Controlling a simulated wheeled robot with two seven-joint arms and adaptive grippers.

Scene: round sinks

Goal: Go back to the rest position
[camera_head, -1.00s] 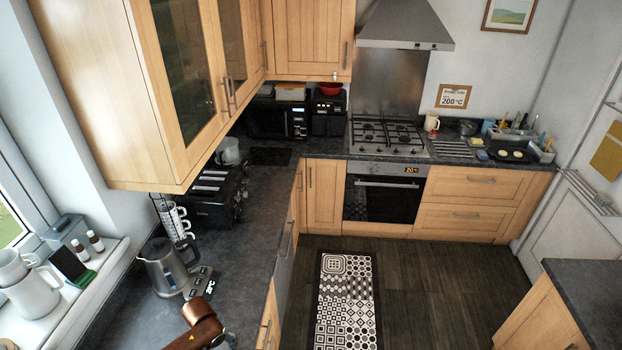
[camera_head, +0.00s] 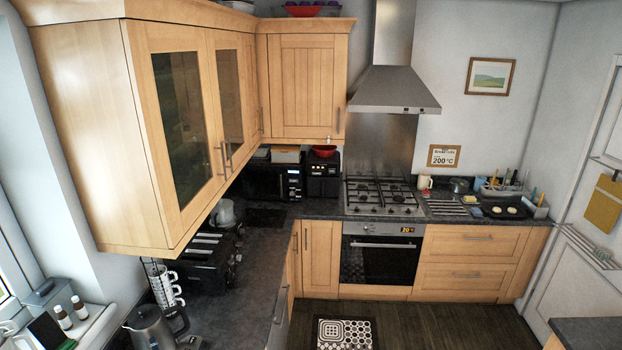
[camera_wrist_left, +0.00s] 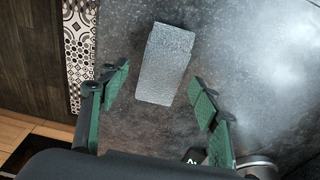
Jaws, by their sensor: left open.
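My left gripper (camera_wrist_left: 160,88) shows in the left wrist view with its two green-padded fingers spread wide apart. A grey speckled block (camera_wrist_left: 165,62) lies beyond and between the fingertips, over the dark worktop (camera_wrist_left: 240,50). No contact between the fingers and the block is visible. Neither gripper shows in the head view.
A steel kettle (camera_head: 152,328) stands on the left worktop at the bottom edge. A black toaster (camera_head: 205,262) and a mug rack (camera_head: 163,282) are behind it, below the wall cupboards (camera_head: 150,140). The worktop right of the toaster is clear. A patterned mat (camera_head: 343,333) lies on the floor.

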